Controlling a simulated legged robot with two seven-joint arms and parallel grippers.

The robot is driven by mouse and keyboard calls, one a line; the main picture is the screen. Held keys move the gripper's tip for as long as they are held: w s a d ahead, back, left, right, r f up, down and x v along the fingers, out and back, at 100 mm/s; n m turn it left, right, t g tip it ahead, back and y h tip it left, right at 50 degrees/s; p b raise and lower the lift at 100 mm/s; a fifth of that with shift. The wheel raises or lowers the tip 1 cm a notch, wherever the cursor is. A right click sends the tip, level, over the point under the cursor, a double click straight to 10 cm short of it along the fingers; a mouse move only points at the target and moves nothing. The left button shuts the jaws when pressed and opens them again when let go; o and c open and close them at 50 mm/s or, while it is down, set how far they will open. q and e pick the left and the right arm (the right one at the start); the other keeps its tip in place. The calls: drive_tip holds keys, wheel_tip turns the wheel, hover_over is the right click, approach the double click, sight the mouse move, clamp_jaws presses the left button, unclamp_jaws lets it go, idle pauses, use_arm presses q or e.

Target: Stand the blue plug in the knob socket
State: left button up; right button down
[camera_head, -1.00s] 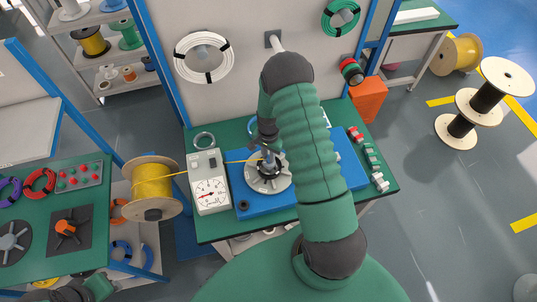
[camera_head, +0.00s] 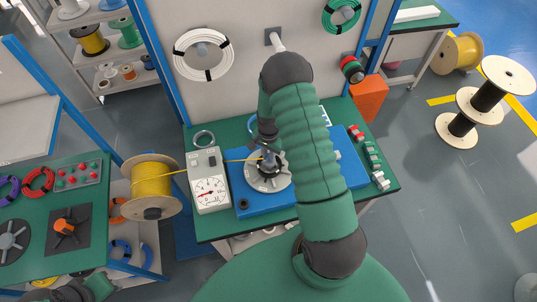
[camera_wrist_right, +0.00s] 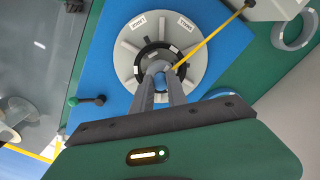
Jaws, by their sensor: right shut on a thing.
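My right gripper (camera_head: 267,146) points down over the round grey disc (camera_head: 254,181) with its black ring, which sits on the blue base plate. In the right wrist view my right gripper (camera_wrist_right: 161,88) is shut on the blue plug (camera_wrist_right: 160,77), little of which shows between the fingertips. The plug is over the middle of the black ring (camera_wrist_right: 138,68). A pale grey round part shows just past the tips. The fingers hide the socket, so I cannot tell whether the plug is in it.
A yellow cable (camera_wrist_right: 211,39) runs from the yellow spool (camera_head: 152,187) past the dial meter (camera_head: 208,190) to the disc's middle. A black knob (camera_head: 243,203) is on the blue plate's near left corner. Small connectors (camera_head: 371,158) line the bench's right side.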

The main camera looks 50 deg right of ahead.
drive_tip(key=c, duration=1.2)
unclamp_jaws()
drive_tip(key=shift+c, duration=0.2)
wheel_tip(320, 180, up, 8)
drive_tip(key=p, duration=0.6)
